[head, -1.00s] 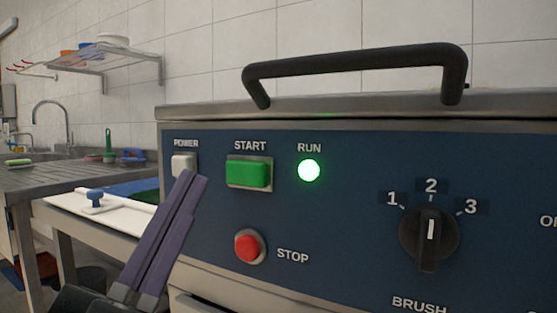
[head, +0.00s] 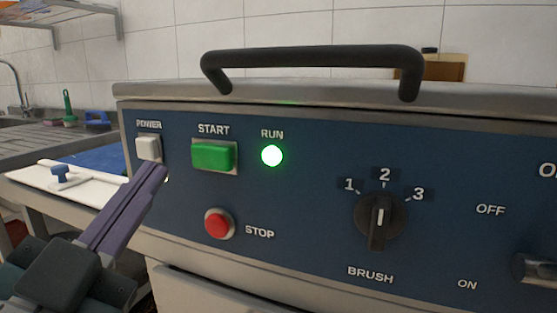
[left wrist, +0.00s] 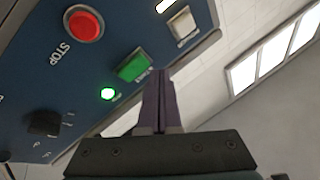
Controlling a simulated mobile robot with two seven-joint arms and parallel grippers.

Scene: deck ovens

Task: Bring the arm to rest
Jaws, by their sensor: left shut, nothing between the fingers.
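My left gripper (head: 160,172) is shut and empty. Its purple fingers point up at the panel's left part, just below the white POWER switch (head: 148,148); whether they touch the panel I cannot tell. It also shows in the left wrist view (left wrist: 158,75), fingers together below the green START button (left wrist: 134,65). On the blue control panel (head: 310,210), the RUN lamp (head: 272,156) glows green. The red STOP button (head: 218,223) is below START. The BRUSH knob (head: 380,220) has its mark pointing up at 2. My right gripper is not in view.
A black bar handle (head: 310,58) stands above the machine's top edge. A white board (head: 90,190) with a blue-knobbed item (head: 62,174) lies at the left. Behind it are a sink counter (head: 40,145) and a wall shelf (head: 60,14). An ON/OFF control (head: 535,268) is at the right.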

